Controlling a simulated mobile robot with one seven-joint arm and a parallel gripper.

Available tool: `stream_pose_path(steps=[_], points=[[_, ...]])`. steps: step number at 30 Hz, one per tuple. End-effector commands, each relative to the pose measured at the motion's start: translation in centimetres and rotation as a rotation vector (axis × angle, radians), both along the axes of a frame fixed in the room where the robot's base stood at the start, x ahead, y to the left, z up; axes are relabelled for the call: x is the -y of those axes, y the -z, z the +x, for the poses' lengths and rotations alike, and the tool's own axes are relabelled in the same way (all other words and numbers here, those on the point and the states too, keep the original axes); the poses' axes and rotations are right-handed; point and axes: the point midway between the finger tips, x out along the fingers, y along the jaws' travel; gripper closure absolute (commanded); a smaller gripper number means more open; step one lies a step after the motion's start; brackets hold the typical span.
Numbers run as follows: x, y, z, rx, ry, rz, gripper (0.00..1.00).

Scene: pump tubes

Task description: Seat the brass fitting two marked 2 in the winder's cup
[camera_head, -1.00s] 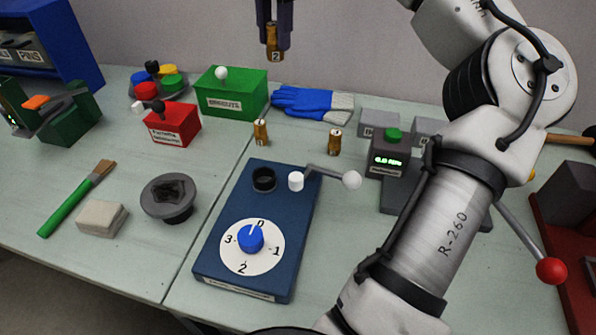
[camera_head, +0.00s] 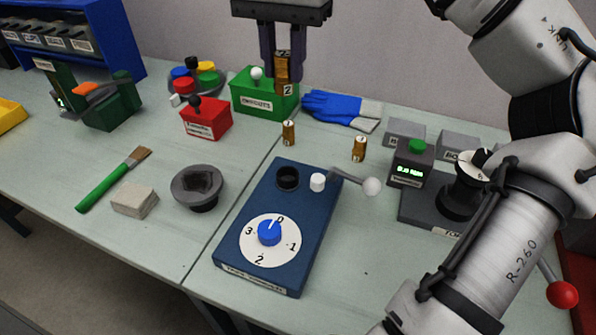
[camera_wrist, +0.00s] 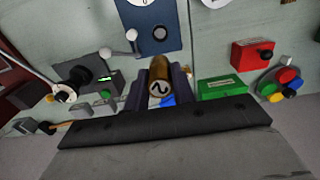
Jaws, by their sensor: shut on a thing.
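My gripper (camera_head: 283,72) is shut on the brass fitting marked 2 (camera_head: 283,74) and holds it upright, high above the back of the table. In the wrist view the fitting (camera_wrist: 160,80) sits between the fingers with its 2 showing. The winder (camera_head: 283,230) is a blue box with a dark round cup (camera_head: 288,178) near its far end, open and empty. It has a white post, a crank with a white ball knob (camera_head: 372,187), and a blue dial (camera_head: 269,232) pointing at 0. The held fitting is beyond the cup, apart from it.
Two other brass fittings stand on the table, one left (camera_head: 289,133) and one right (camera_head: 360,149), behind the winder. A green box (camera_head: 264,100), blue gloves (camera_head: 340,110) and a grey tester with green display (camera_head: 410,163) stand around. A grey socket (camera_head: 198,188) is left of the winder.

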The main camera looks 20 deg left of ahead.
Motion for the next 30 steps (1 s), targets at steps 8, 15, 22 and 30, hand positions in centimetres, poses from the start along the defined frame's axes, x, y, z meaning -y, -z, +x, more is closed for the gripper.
stream_pose_path(steps=[8, 15, 22, 30], points=[[0.1, 7.5, 0.0, -0.003, -0.001, -0.001, 1.00], [0.1, 12.9, 0.0, -0.002, 0.001, 0.000, 1.00], [0.0, 14.7, 0.1, -0.001, 0.002, 0.000, 1.00], [0.0, 18.3, 0.0, -0.001, 0.001, 0.000, 1.00]])
